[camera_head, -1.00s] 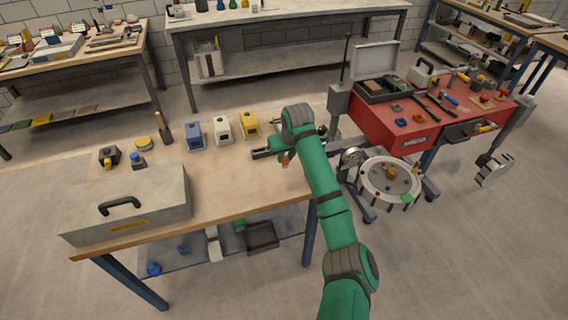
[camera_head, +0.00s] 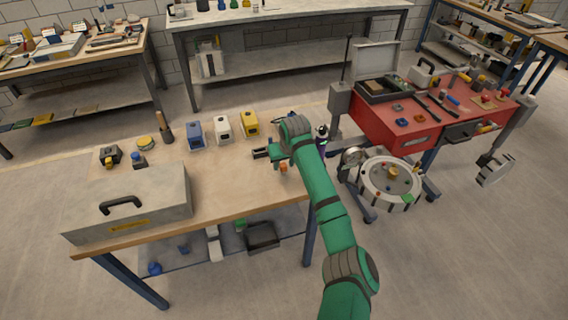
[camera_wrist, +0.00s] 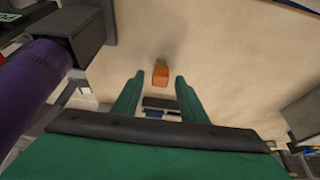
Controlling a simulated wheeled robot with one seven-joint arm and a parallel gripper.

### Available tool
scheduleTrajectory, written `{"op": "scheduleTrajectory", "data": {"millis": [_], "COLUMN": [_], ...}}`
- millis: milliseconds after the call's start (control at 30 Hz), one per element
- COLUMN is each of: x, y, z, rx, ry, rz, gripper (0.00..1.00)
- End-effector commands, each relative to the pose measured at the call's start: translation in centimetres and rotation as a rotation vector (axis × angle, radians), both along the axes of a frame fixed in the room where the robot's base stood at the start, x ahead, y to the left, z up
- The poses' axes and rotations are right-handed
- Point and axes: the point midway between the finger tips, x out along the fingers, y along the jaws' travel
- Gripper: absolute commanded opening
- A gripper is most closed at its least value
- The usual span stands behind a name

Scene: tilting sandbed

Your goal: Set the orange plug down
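The orange plug (camera_head: 284,167) is a small orange block on the wooden table (camera_head: 235,203), near its right end. In the wrist view the plug (camera_wrist: 160,75) shows between and just beyond my two green fingertips, with a gap on each side. My gripper (camera_wrist: 160,80) is open and empty. In the head view my gripper (camera_head: 280,160) is low over the table beside the plug, partly covered by my own wrist. The plug's contact with the table is too small to see clearly.
A purple cylinder (camera_wrist: 35,78) is close on the left in the wrist view. Blue (camera_head: 195,135), white (camera_head: 223,130) and yellow (camera_head: 249,124) boxes stand behind on the table. A grey toolbox (camera_head: 135,205) is at left. The table's middle front is clear.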

Motion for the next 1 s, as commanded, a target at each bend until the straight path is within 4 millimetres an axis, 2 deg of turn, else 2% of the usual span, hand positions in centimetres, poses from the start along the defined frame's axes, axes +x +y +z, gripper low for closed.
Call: {"op": "scheduleTrajectory", "data": {"millis": [167,333,700,900,1000], "x": [0.0,-0.4,-2.9,-4.0,-4.3], "y": [0.0,-0.1,-0.9,-1.3,-1.3], "z": [0.1,1.4,8.0,10.5,11.1], "rx": [0.0,0.001,0.001,0.0,0.0], "ry": [0.0,-0.002,-0.004,-0.002,-0.001], "rz": [0.0,0.0,0.001,0.001,0.001], "gripper": [0.39,0.39,0.39,0.39,0.39]}}
